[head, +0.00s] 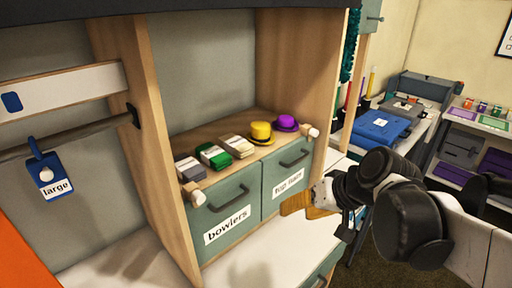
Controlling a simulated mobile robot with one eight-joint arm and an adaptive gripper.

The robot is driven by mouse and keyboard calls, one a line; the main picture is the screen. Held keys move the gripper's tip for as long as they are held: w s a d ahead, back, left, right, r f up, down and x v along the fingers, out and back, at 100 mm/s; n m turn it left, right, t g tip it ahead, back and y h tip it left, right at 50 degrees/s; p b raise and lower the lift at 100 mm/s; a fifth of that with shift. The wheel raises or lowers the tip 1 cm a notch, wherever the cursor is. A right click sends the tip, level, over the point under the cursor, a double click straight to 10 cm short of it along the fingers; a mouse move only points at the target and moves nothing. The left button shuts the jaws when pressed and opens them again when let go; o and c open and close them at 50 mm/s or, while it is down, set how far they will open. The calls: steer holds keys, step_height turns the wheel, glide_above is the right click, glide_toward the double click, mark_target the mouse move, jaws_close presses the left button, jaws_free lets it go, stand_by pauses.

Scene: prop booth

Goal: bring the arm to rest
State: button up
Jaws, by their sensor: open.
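My gripper (316,203) is at the right of the head view, in front of the drawer labelled "top hats" (289,182). It points left and its jaws are open. Tan-orange pieces show at its tip; I cannot tell the fingers apart clearly. Nothing is clearly held. My dark-jointed arm reaches in from the right edge, bent at the wrist, and hides part of the cabinet's right side and the white counter.
A yellow hat (261,133), a purple hat (286,123) and several labelled stacks (213,156) sit on the shelf above the "bowlers" drawer (226,225). A blue "large" tag (46,174) hangs from a rail. A blue case (381,127) lies behind my arm.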

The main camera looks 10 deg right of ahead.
steer(key=s+d+f+h, duration=0.1)
steer(key=s+h, duration=0.3)
steer(key=s, duration=0.5)
steer(key=shift+d+f+n+t, duration=0.25)
steer(key=shift+d+n+t, duration=0.05)
steer(key=shift+n, duration=0.1)
